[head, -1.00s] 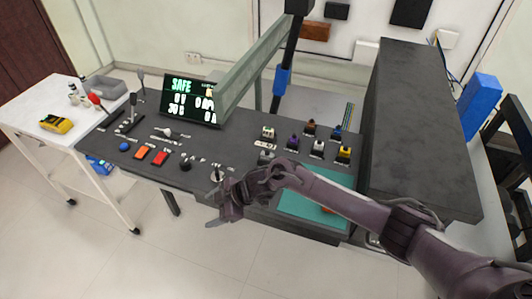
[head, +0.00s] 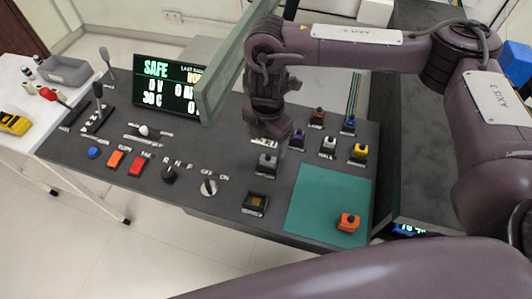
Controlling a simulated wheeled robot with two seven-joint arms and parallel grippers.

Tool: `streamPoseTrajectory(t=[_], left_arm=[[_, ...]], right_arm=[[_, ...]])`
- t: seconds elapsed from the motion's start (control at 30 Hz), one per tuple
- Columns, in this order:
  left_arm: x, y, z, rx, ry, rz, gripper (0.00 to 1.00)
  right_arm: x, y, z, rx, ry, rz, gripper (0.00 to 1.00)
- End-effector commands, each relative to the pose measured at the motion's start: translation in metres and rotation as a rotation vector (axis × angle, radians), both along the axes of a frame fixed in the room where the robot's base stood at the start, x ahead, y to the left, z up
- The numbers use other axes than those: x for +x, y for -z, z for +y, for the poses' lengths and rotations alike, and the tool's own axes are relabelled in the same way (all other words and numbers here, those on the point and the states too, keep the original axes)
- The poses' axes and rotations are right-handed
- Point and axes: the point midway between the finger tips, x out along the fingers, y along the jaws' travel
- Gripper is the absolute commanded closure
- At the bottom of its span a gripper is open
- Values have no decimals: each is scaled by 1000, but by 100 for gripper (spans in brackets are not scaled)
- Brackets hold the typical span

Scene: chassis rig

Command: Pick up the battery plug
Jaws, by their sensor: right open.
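Several small plugs stand on the dark console: a grey one (head: 265,163), a purple one (head: 298,138), a brown one (head: 317,117), a blue one (head: 348,125), a white one (head: 328,145) and a yellow one (head: 360,153). An orange plug (head: 348,222) sits on the teal mat (head: 310,205). I cannot read which is the battery plug. My right gripper (head: 268,138) points down, open, just above and behind the grey plug; its fingertips are hard to make out. My left gripper is not in view.
A dark square socket (head: 256,203) is left of the mat. Knobs, an orange button (head: 115,159) and a red button (head: 136,165) lie farther left. A green-edged glass panel (head: 222,75) stands upright close to my right gripper. The screen (head: 170,90) reads SAFE.

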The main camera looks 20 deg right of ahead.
Motion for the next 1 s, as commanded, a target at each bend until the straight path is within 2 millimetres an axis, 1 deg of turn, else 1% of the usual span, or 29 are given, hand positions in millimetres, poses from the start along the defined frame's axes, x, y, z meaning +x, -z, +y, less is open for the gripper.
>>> streamPoseTrajectory(t=[0.03,0.1,0.17,0.23,0.33,0.43,0.5,0.57,0.67,0.8,1.0], left_arm=[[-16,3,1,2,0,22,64],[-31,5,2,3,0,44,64],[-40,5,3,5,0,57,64],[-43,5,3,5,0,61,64],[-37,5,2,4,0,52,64],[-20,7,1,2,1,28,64],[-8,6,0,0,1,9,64],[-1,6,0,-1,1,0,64],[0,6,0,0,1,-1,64],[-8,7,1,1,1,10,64],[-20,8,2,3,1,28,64]], right_arm=[[-1,8,1,3,2,5,31],[-1,15,0,2,3,4,31],[-2,21,1,3,2,4,31],[-4,28,1,4,2,5,31],[-6,43,0,5,4,6,31],[-6,57,0,4,3,4,31],[-6,64,0,5,3,3,31],[-5,66,1,4,1,1,31],[-5,67,0,4,1,1,31],[-5,66,0,4,1,1,31],[-5,66,0,4,1,1,57]])
